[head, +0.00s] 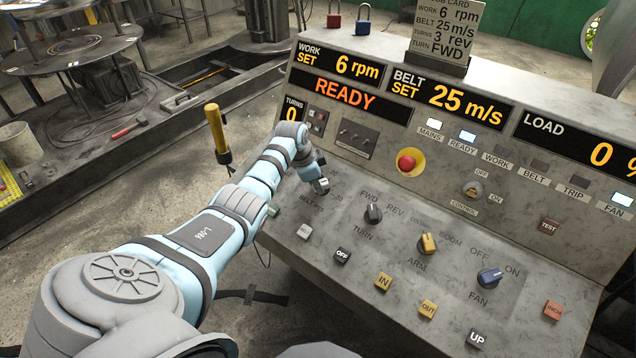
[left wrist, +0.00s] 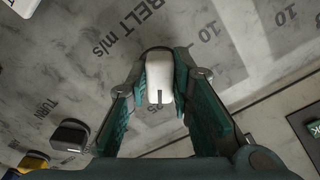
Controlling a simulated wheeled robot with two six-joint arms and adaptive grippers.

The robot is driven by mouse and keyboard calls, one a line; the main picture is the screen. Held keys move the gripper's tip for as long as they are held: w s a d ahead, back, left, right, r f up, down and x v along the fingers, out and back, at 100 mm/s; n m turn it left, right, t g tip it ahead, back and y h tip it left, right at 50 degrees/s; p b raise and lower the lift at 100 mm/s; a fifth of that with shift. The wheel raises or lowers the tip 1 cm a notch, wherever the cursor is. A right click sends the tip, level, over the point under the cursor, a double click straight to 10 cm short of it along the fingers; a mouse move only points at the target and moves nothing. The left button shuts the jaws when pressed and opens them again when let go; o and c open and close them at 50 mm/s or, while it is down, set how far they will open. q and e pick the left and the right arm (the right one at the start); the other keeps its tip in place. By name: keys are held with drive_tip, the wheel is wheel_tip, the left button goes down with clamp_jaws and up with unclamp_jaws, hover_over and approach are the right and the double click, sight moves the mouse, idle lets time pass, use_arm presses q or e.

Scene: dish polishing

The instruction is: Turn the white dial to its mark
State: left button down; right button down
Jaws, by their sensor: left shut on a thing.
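The white dial (left wrist: 158,72) sits between the two teal-padded fingers of my left gripper (left wrist: 163,90) in the left wrist view. The fingers press on it from both sides. A short dark pointer line shows on the dial's near end. Numbers, including 10, and the lettering BELT m/s are printed on the panel around it. In the head view my left gripper (head: 320,186) is down at the panel's left part, over the BELT lettering, and mostly hides the dial. My right gripper is not in view.
The console (head: 420,235) carries a dark FWD/REV knob (head: 373,213), a yellow ARM knob (head: 427,243), a blue FAN knob (head: 488,278) and a red button (head: 406,162). The belt display (head: 450,97) reads 25 m/s. A job card (head: 447,30) lists belt 25 m/s.

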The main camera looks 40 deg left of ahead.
use_arm(q)
drive_tip(key=shift+m, duration=0.5)
drive_tip(key=c, duration=1.4)
unclamp_jaws()
drive_tip(key=v, duration=1.2)
